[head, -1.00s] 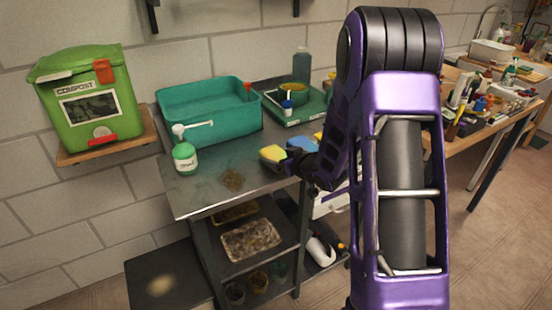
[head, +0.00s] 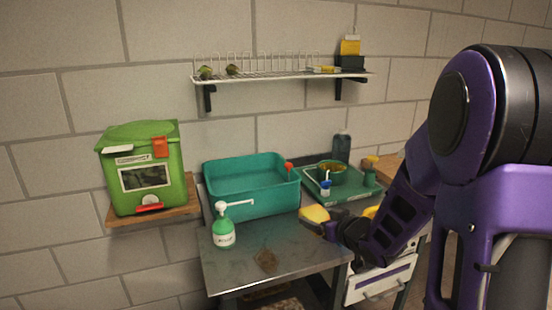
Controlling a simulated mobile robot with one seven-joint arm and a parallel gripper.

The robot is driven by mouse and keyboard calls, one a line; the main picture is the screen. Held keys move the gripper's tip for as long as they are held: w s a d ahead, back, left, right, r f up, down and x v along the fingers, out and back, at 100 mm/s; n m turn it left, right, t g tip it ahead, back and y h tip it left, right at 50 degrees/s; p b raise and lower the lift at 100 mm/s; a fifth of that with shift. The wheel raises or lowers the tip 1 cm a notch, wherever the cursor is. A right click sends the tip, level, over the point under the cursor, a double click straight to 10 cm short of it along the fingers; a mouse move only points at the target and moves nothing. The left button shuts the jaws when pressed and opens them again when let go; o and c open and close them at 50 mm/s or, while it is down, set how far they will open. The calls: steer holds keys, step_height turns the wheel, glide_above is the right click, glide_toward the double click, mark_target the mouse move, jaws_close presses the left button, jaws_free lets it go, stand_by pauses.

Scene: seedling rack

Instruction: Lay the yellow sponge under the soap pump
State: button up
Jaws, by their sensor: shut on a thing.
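The soap pump (head: 224,232) is a green bottle with a white label and a white pump head. It stands upright on the left of the metal bench, and its long spout points right. My gripper (head: 322,223) is shut on the yellow sponge (head: 314,213), which sticks out to the left of the jaws. The sponge is to the right of the pump, well apart from it. Whether the sponge touches the bench top I cannot tell. The fingertips are partly hidden by the sponge.
A teal tub (head: 252,188) stands behind the pump. A green tray (head: 342,191) with a pot is at the back right. A green compost bin (head: 145,170) sits at left, and a wire shelf (head: 280,78) hangs above.

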steer(key=shift+m+h, duration=0.4)
steer(key=shift+h, duration=0.1)
steer(key=s, duration=0.4)
steer(key=shift+s+a+r+p, duration=0.1)
steer(key=shift+s+r+p, duration=0.15)
steer(key=shift+p, duration=0.15)
steer(key=f+m+h, duration=0.1)
steer(key=f, duration=0.2)
steer(key=w+f+m+h, duration=0.1)
steer(key=f, duration=0.3)
steer(key=w+f+m+h, duration=0.1)
steer(key=f, duration=0.2)
steer(key=shift+f+t+h, duration=0.3)
steer(key=shift+t, duration=0.1)
